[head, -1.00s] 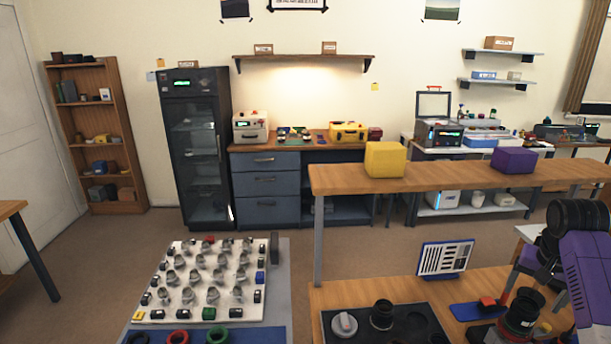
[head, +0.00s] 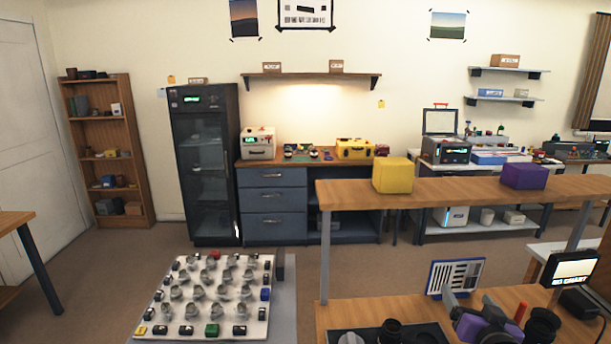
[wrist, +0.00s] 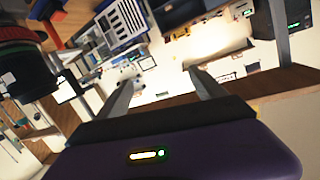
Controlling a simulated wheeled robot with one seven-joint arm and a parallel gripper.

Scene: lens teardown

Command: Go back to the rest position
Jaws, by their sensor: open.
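My gripper (head: 467,296) is low at the right of the head view, in front of the workbench, with its purple body below two grey fingers. In the wrist view my gripper (wrist: 163,88) has its fingers spread apart with nothing between them. It is open and empty. The workbench (head: 400,312) lies behind and around it in the head view. A large dark cylindrical part (wrist: 28,75) shows at the left of the wrist view, beside the fingers and apart from them.
A slotted white-and-blue panel (head: 456,277) stands just behind my gripper. A raised shelf (head: 450,192) carries a yellow box (head: 392,175) and a purple box (head: 524,176). A small monitor (head: 571,268) is at right. A white board (head: 152,310) with several small parts is at left. Floor behind is clear.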

